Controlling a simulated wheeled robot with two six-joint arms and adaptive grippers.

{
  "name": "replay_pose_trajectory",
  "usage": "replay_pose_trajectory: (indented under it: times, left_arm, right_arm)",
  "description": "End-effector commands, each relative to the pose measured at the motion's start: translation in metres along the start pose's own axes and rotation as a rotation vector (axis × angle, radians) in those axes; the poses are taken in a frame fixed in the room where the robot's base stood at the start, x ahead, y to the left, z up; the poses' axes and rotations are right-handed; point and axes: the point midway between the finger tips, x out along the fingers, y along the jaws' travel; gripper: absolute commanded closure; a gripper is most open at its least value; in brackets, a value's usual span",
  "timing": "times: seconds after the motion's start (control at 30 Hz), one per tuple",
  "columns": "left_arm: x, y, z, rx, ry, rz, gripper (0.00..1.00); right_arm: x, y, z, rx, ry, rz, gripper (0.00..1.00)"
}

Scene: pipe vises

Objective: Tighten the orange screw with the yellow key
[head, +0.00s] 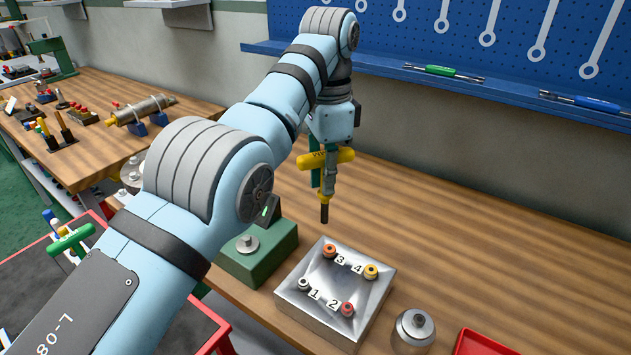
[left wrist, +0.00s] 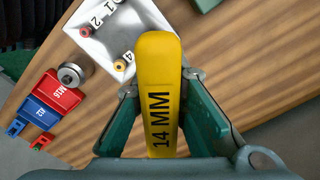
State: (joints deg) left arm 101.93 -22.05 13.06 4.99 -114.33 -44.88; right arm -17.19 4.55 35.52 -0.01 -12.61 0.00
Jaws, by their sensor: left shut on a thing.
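My left gripper (head: 322,170) is shut on the yellow key (head: 345,155), a T-handled key marked 14 MM, whose yellow handle (left wrist: 158,90) fills the middle of the left wrist view between the green fingers. Its dark shaft points down, tip in the air above the back of the metal block (head: 297,301). The block has several numbered screws. The orange screw (head: 329,251) is by number 3, just below the key tip in the head view; a gap shows. It is hidden in the left wrist view. A yellow screw (head: 371,271), a red one (head: 347,309) and a grey one (head: 304,284) sit around it.
A green block (head: 262,263) stands left of the metal block, a round metal piece (head: 413,330) right of it. Red (left wrist: 57,92) and blue (left wrist: 42,116) trays lie near the table edge. A blue shelf (head: 400,66) with tools runs behind. Bare wood lies to the right.

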Motion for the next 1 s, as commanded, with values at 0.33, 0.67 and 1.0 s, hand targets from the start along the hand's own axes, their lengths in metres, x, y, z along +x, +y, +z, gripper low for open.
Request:
replay_pose_trajectory:
  times: [0.33, 0.67, 1.0]
  left_arm:
    - [0.004, 0.015, -0.007, 0.352, 0.002, -0.004, 1.0]
    - [0.009, 0.015, -0.007, 0.352, 0.001, -0.002, 1.0]
    - [0.05, 0.015, -0.007, 0.351, 0.0, -0.001, 1.0]
  right_arm:
    - [0.021, -0.002, 0.002, 0.0, 0.0, 0.0, 0.6]
    - [0.026, -0.002, 0.003, 0.0, 0.0, 0.0, 0.6]
    - [0.066, -0.005, 0.006, 0.0, 0.0, 0.0, 0.6]
